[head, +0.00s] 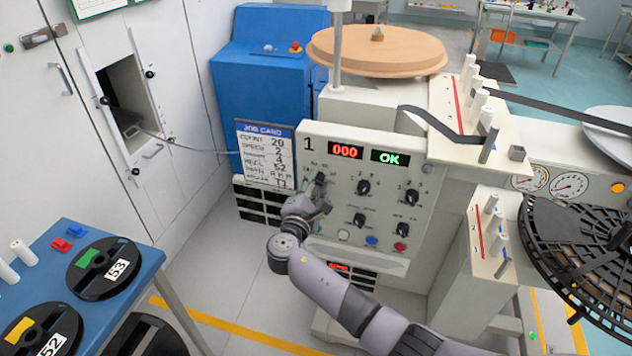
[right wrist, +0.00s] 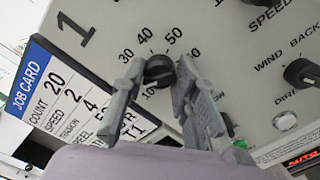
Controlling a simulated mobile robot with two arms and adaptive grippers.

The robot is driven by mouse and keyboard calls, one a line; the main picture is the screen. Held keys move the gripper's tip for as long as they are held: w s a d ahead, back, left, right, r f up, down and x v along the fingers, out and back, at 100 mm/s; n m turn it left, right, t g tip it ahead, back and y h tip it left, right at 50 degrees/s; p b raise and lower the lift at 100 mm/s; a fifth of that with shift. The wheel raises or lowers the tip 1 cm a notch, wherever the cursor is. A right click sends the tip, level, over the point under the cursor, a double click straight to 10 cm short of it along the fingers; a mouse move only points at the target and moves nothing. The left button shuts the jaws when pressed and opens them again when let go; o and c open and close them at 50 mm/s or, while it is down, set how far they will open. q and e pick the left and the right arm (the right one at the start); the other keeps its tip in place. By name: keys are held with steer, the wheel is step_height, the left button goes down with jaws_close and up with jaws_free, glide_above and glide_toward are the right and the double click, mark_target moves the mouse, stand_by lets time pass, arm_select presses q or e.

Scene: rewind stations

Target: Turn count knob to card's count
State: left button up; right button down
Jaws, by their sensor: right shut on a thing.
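The job card (head: 265,158) hangs at the left of the panel and reads count 20. It also shows in the right wrist view (right wrist: 62,95). The count knob (right wrist: 160,70) is black, with a printed scale around it; 10, 30, 40 and 50 can be read. In the head view the knob (head: 320,177) is at the panel's upper left. My right gripper (right wrist: 160,82) is shut on the knob, one finger on each side. The fingers hide part of the scale, and I cannot tell which number the knob points to. My left gripper is not in view.
The panel (head: 345,257) carries other black knobs, such as one (head: 363,187) right of the count knob, and coloured buttons below. A red display (head: 345,151) reads 000 and a green one (head: 390,157) reads OK. A blue table (head: 130,300) with reels stands at lower left.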

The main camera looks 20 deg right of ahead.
steer(key=shift+f, duration=0.1)
stand_by(0.3)
steer(key=c, duration=1.2)
jaws_free()
steer(key=shift+c, duration=0.2)
steer(key=v, duration=1.2)
